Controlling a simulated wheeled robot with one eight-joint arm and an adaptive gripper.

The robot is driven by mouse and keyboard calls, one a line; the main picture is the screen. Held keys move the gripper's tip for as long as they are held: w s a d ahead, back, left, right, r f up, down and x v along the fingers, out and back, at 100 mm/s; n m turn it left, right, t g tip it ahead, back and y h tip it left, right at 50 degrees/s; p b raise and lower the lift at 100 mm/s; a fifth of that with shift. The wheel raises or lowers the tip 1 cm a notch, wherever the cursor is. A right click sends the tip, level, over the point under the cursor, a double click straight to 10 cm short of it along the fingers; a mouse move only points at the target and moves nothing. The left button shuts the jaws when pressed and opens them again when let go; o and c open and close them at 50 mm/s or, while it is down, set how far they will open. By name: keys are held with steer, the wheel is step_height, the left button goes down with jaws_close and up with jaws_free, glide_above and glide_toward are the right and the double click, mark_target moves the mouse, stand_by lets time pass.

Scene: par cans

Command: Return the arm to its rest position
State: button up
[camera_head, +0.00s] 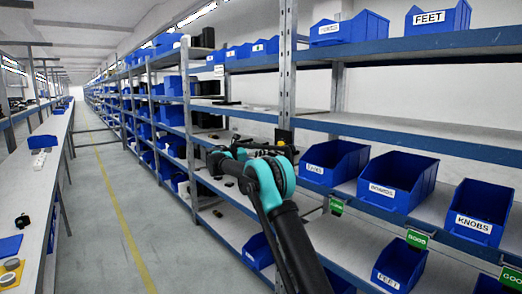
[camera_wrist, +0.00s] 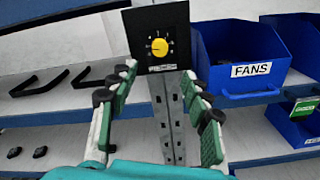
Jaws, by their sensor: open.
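My gripper (camera_wrist: 158,74) is open and empty in the wrist view, with its green-padded fingers spread wide on either side of a grey perforated shelf post (camera_wrist: 172,120). A black box with a yellow dial (camera_wrist: 159,47) is fixed on that post, straight ahead and just beyond the fingertips. In the head view my teal and black arm (camera_head: 272,185) reaches up from the bottom, bent, towards the shelf. My fingers cannot be made out clearly there. The black box (camera_head: 284,137) shows on the post just above the arm.
A blue FANS bin (camera_wrist: 240,62) sits close right of the dial box. Black handles (camera_wrist: 40,83) lie on the shelf at left. In the head view, blue bins (camera_head: 398,182) line the shelves at right. The aisle floor (camera_head: 125,200) is clear; a bench (camera_head: 38,190) runs along the left.

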steer(key=s+d+f+m+g+y, duration=0.2)
steer(key=s+d+f+m, duration=0.15)
steer(key=s+d, duration=0.4)
steer(key=s+d+f+m+g+y, duration=0.1)
steer(key=s+d+f+m+y, duration=0.3)
steer(key=s, duration=0.6)
steer(key=s+d+f+m+g+y, duration=0.1)
steer(key=s+d+f+m+g, duration=0.15)
steer(key=s+d+f, duration=0.5)
steer(key=s+a+f+m+y, duration=0.1)
steer(key=s+f, duration=0.4)
steer(key=s, duration=0.7)
steer(key=s+a+f+m+y, duration=0.2)
steer(key=s+f+m+y, duration=0.2)
steer(key=s, duration=0.9)
steer(key=s+a+f+m+y, duration=0.2)
steer(key=s+f+m, duration=0.4)
steer(key=s, duration=0.6)
step_height(320, 180, down, 2)
steer(key=shift+s+f+g+y, duration=0.15)
steer(key=shift+g+y, duration=0.15)
steer(key=shift+g, duration=0.15)
steer(key=shift+s, duration=0.1)
steer(key=shift+c, duration=0.5)
